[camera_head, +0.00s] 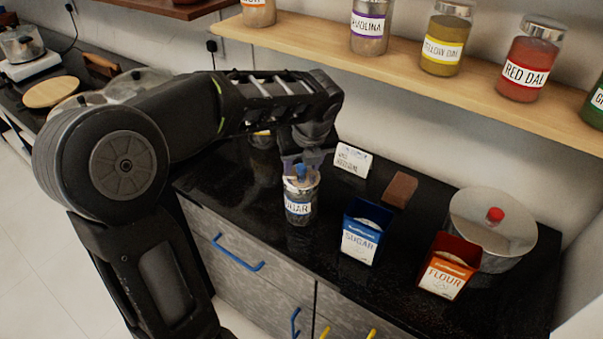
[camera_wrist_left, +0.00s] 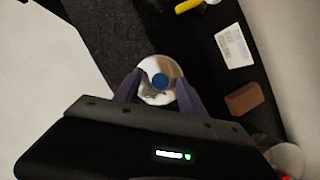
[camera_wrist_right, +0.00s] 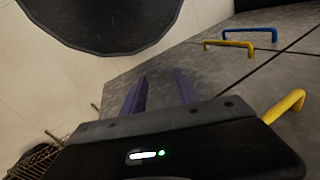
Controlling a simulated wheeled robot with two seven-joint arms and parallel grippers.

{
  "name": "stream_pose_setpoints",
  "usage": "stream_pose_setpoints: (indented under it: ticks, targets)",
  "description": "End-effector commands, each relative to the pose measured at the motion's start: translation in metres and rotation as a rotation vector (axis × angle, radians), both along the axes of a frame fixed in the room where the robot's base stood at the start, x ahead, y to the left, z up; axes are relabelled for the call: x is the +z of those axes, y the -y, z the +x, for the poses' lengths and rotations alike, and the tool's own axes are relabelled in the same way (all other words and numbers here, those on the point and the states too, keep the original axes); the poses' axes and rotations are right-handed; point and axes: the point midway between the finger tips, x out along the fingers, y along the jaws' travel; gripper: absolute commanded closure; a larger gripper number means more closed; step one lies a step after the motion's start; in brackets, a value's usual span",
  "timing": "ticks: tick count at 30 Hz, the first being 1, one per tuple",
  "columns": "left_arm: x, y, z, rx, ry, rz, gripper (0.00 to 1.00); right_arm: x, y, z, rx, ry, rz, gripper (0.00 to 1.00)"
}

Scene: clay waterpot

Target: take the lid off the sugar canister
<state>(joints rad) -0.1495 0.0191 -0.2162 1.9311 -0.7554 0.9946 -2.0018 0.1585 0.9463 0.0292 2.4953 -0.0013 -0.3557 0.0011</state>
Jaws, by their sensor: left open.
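The sugar canister (camera_head: 299,208) is a glass jar with a blue-edged label, standing upright on the black counter. Its silver lid (camera_head: 300,185) with a blue knob (camera_head: 300,171) is on top. My left gripper (camera_head: 301,164) is directly above the lid, fingers pointing down. In the left wrist view the lid (camera_wrist_left: 152,94) and blue knob (camera_wrist_left: 160,81) lie between the two open purple fingers of my left gripper (camera_wrist_left: 159,86). I cannot tell whether the fingers touch the lid. My right gripper (camera_wrist_right: 160,88) shows in its wrist view, fingers apart and empty, facing the grey drawer fronts.
A blue SUGAR box (camera_head: 361,241), an orange FLOUR box (camera_head: 445,276), a brown block (camera_head: 400,190), a white card (camera_head: 352,160) and a large pot with a red knob (camera_head: 508,228) stand to the right. A wooden shelf (camera_head: 400,75) with jars hangs above.

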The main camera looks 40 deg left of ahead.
Motion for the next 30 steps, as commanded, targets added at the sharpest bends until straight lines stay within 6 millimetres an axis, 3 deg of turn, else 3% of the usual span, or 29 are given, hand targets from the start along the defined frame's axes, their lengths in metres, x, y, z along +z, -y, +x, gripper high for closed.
stream_pose_setpoints:
  ticks: [14, 30]
  targets:
    - [0.0005, 0.0002, 0.0, 0.0, 0.0, 0.0, 0.52, 0.0, 0.0, 0.0, 0.0, 0.0, 0.0, 0.64]
    - [0.0005, 0.0003, 0.0, 0.0, 0.0, 0.0, 0.96, 0.0, 0.0, 0.0, 0.0, 0.0, 0.0, 0.64]
